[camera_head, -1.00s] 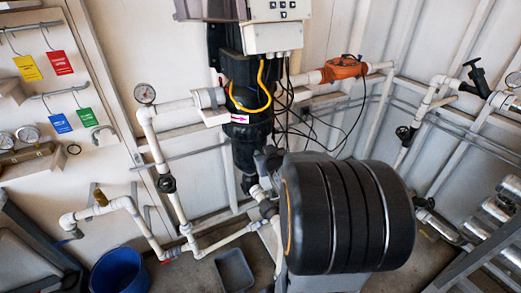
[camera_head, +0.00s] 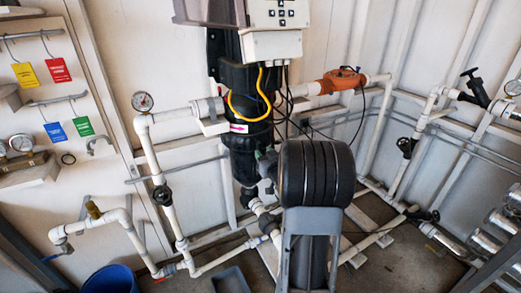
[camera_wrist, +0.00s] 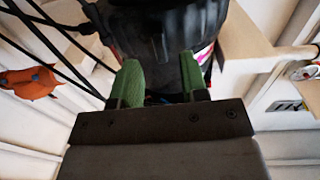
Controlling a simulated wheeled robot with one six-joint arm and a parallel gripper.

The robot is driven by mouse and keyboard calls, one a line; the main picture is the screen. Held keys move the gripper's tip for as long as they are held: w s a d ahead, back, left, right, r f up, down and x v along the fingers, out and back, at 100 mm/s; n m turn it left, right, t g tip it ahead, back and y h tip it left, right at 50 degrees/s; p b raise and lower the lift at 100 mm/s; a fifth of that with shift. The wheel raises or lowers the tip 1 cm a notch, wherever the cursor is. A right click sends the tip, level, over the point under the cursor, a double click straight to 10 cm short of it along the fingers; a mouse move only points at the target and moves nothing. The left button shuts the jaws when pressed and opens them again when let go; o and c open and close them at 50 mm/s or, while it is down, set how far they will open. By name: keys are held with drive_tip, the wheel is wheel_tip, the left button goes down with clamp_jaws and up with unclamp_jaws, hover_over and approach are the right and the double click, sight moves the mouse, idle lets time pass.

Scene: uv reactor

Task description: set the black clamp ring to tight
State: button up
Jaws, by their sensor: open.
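The black reactor body (camera_head: 236,76) stands upright against the back wall in the head view. In the wrist view, a dark ribbed round part (camera_wrist: 152,32), probably the black clamp ring, lies just beyond my fingertips. Its setting cannot be read. My gripper (camera_wrist: 160,75) is open, with green finger pads apart and nothing held between them. The fingertips overlap the lower edge of the ribbed part in the picture; I cannot tell whether they touch it. In the head view my arm hides most of the gripper and the reactor's lower right side.
A yellow cable (camera_head: 247,118) loops around the reactor below the grey control box (camera_head: 272,45). An orange fitting (camera_head: 342,80) and dark cables are at right. A blue bucket (camera_head: 110,279) stands on the floor.

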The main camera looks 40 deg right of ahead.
sight(260, 148)
drive_tip(key=shift+x, duration=2.1)
clamp_jaws()
